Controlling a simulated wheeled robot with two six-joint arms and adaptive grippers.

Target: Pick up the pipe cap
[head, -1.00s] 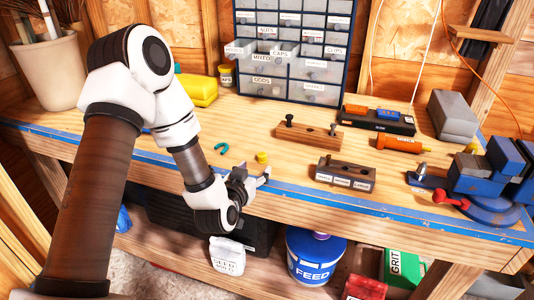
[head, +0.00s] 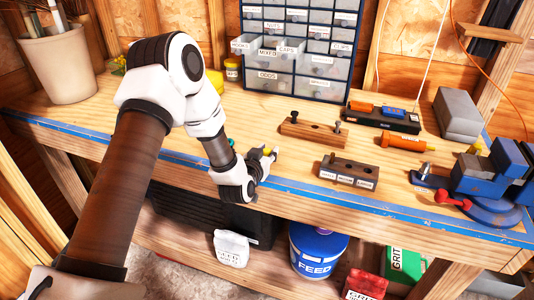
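A small yellow cap (head: 267,150), which looks like the pipe cap, stands on the wooden bench (head: 190,148) near its blue front edge. My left gripper (head: 263,157) reaches it from the front left, with its fingers spread and the cap between or just beyond the tips. I cannot tell whether the fingers touch it. The gripper hides the cap's lower part. My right gripper is not in view.
A teal curved piece (head: 232,142) shows partly behind my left arm. A labelled wooden block (head: 348,173) and a longer block with pegs (head: 313,131) stand to the right. A blue vise (head: 490,180) is at far right, drawers (head: 300,50) behind.

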